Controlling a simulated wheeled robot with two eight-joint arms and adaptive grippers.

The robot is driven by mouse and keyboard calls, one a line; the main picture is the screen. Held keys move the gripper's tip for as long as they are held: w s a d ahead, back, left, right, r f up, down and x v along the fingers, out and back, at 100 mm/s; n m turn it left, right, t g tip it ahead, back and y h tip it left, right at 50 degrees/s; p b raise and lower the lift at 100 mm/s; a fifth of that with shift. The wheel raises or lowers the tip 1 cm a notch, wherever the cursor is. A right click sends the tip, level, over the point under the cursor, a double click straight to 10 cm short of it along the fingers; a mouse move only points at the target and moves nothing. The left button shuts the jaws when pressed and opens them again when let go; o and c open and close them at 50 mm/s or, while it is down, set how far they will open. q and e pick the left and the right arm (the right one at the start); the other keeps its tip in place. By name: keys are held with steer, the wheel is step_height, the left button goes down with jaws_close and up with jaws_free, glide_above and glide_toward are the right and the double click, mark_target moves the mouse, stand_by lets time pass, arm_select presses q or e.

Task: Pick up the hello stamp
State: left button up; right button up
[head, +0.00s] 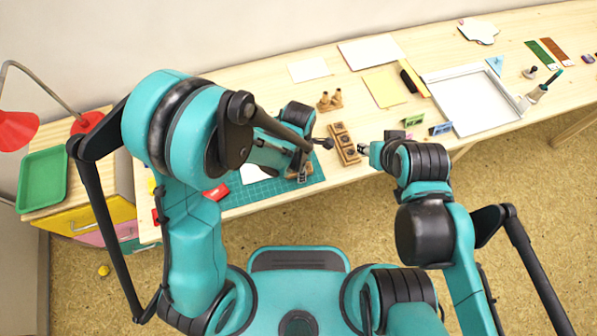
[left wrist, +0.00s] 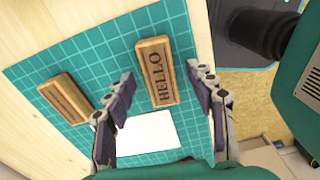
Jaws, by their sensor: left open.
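The hello stamp (left wrist: 158,71) is a wooden block with dark HELLO lettering on top, lying on the teal gridded mat (left wrist: 104,36) in the left wrist view. My left gripper (left wrist: 162,76) is open, with one finger on each side of the stamp's near part. I cannot tell how high the fingers are above it. In the head view my left gripper (head: 303,168) is over the right part of the mat (head: 262,195), and the arm mostly hides the stamp. My right gripper (head: 368,150) is near the table's front edge, too small to judge.
A second wooden stamp (left wrist: 66,98) and white paper (left wrist: 146,133) lie on the mat. A wooden inkpad tray (head: 345,143) stands between my grippers, with small wooden stamps (head: 330,101) behind. A white framed tray (head: 474,99) is to the right.

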arm_select(q)
steer(key=shift+f, duration=0.15)
steer(key=shift+c, duration=0.6)
steer(key=c, duration=1.1)
steer(key=shift+c, duration=0.2)
